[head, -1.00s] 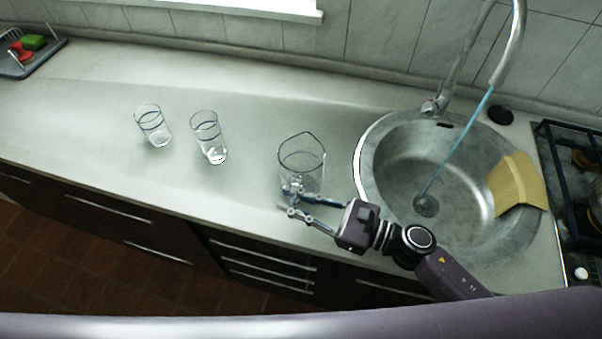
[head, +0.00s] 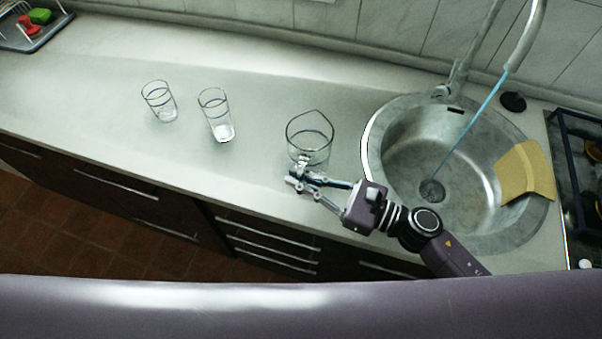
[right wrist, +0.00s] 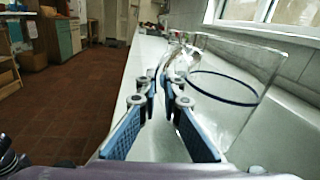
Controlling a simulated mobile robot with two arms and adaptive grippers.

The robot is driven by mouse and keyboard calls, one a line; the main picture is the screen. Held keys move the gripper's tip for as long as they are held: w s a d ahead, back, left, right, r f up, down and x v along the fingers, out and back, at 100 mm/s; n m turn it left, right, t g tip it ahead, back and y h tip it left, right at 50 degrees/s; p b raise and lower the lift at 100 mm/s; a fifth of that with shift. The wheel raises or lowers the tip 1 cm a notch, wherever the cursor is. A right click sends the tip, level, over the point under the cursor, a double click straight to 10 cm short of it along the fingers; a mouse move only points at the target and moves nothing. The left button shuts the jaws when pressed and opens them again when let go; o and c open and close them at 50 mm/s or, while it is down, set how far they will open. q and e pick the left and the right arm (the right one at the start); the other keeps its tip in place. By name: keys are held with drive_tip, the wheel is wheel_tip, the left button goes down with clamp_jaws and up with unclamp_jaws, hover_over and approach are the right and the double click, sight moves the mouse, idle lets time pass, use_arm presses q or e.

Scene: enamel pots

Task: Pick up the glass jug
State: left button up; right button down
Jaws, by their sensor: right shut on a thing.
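The clear glass jug (head: 312,132) stands upright on the counter left of the sink, with a thin dark line around it. My right gripper (head: 297,178) is at the near side of the jug, shut on its handle. In the right wrist view the jug (right wrist: 235,95) fills the right side, and my gripper's blue-padded fingers (right wrist: 158,82) meet at the handle. My left gripper is not in view.
Two drinking glasses (head: 159,102) (head: 214,116) stand to the left on the counter (head: 100,90). The round sink (head: 400,130) with running water and a yellow cloth (head: 524,172) is to the right, then a stove (head: 582,160). A dish rack (head: 30,30) is far left.

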wheel_tip(320, 180, up, 10)
drive_tip(key=shift+r+p, duration=0.1)
drive_tip(key=shift+p, duration=0.5)
wheel_tip(320, 180, up, 9)
drive_tip(key=p, duration=0.3)
drive_tip(key=shift+r+t, duration=0.15)
drive_tip(key=shift+t, duration=0.15)
drive_tip(key=shift+d+f+m+t+h, duration=0.2)
drive_tip(key=shift+m+t+h, duration=0.3)
drive_tip(key=shift+t, duration=0.1)
